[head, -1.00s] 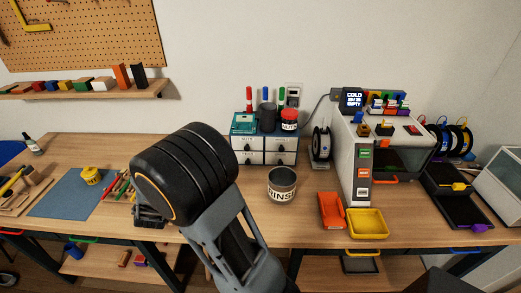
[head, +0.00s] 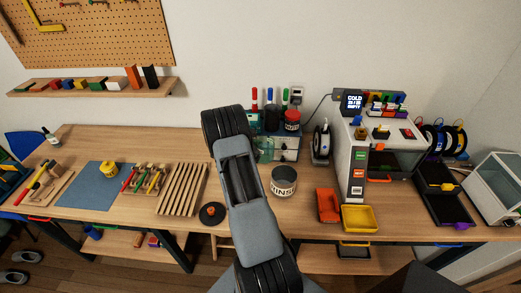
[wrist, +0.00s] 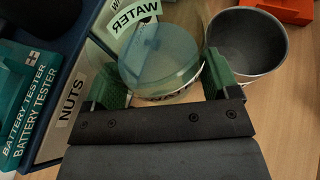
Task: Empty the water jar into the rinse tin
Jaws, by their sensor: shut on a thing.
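The water jar (wrist: 160,65) is clear with a pale teal tint and a WATER label, seen in the wrist view. My gripper (wrist: 163,88) is shut on it, with one green finger on each side. The rinse tin (wrist: 247,45) stands just right of the jar, apart from it; its dark grey inside shows. In the head view the rinse tin (head: 284,182) stands upright on the bench with its RINSE label partly in view. There my arm hides the gripper and most of the jar. I cannot tell how far the jar is tilted.
The drawer unit (head: 285,149) is close behind the jar, with the battery tester (wrist: 15,115) on it. An orange tray (head: 328,205) and a yellow tray (head: 360,218) lie right of the tin, before the printer (head: 357,165). A slatted wooden rack (head: 181,189) and black disc (head: 212,213) lie left.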

